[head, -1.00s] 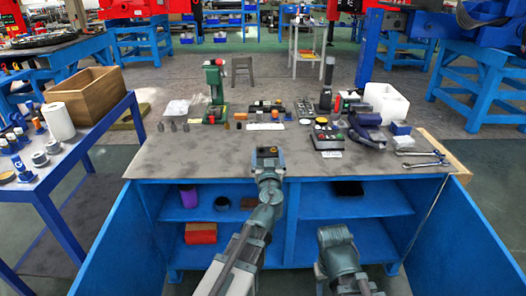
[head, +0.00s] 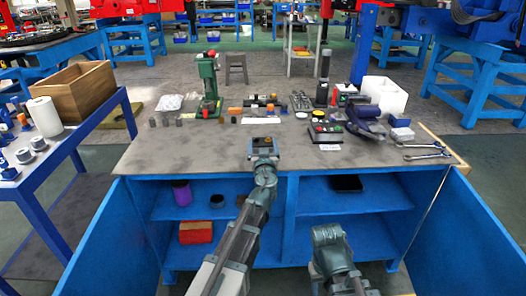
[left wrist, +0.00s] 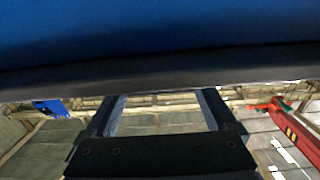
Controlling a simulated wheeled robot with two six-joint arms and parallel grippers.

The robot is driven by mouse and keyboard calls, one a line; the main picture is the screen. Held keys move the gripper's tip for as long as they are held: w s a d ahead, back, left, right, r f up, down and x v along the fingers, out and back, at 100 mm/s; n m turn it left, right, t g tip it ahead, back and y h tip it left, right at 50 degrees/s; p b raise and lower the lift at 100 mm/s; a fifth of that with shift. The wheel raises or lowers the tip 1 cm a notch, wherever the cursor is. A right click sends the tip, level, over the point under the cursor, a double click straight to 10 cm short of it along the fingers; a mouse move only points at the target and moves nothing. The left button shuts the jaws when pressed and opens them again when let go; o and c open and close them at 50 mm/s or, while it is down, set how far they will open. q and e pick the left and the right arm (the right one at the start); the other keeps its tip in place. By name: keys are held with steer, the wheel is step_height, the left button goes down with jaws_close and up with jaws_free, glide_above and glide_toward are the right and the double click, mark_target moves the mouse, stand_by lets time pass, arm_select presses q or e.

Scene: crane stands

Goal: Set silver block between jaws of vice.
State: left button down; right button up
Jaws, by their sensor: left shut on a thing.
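My left gripper (head: 264,147) is held out over the front middle of the bench top. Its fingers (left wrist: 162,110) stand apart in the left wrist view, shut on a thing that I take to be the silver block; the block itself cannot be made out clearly. The vice (head: 366,116) is the dark blue-purple body on the right half of the bench, apart from my gripper and to its right. Its jaws are too small to tell.
A black box with buttons (head: 326,133) stands left of the vice, a small blue-white box (head: 401,134) and wrenches (head: 425,151) right of it. A white bin (head: 384,95) is behind. A green press (head: 208,84) stands at the back left. The bench's front left is clear.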

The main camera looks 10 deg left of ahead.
arm_select(q)
steer(key=shift+f, duration=0.1)
steer(key=shift+c, duration=0.6)
jaws_free()
steer(key=shift+o, duration=0.6)
steer(key=shift+r, duration=0.2)
steer(key=v, duration=1.2)
